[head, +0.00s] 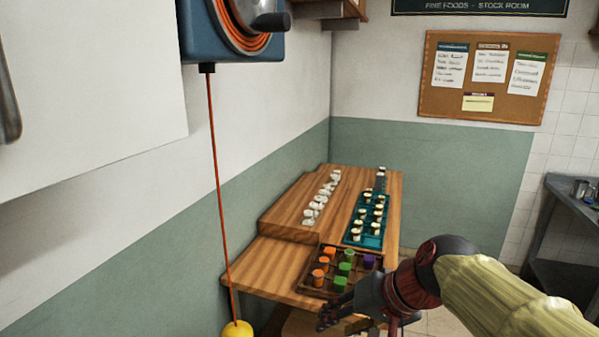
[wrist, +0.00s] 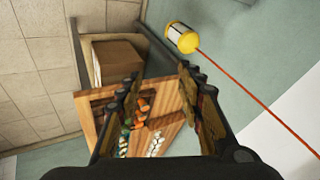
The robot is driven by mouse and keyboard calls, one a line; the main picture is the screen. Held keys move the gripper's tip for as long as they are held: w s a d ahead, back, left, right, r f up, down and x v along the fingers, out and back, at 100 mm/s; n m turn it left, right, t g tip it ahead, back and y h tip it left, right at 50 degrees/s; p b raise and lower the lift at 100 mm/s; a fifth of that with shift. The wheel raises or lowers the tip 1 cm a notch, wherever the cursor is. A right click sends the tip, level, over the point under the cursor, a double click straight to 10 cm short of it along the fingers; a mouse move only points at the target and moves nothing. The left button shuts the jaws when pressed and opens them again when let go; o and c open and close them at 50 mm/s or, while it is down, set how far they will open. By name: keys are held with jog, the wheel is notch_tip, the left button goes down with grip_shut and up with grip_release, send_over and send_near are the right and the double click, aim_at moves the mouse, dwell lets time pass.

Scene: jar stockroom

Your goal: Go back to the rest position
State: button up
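My gripper (head: 330,314) is at the lower middle of the head view, in front of the near edge of the wooden table (head: 262,266). In the wrist view my gripper (wrist: 165,95) has its two fingers spread wide apart with nothing between them. The table with its jars shows between and beyond the fingers. My arm reaches in from the lower right of the head view.
The table bears a brown tray (head: 303,283) of colour-lidded jars, a teal tray (head: 352,238) and white jars (head: 322,195). A metal bench (head: 570,200) stands right.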

jog(key=s+d+f+h, duration=0.2)
jog(key=s+d, duration=0.3)
jog(key=s, duration=0.2)
jog(key=s+d+f+n+h+p, duration=0.1)
jog(key=s+d+f+h, duration=0.1)
jog(key=s+d, duration=0.4)
jog(key=shift+s+f+n+t+h+p, duration=0.3)
jog(key=shift+s+h, duration=0.2)
jog(key=shift+s, duration=0.75)
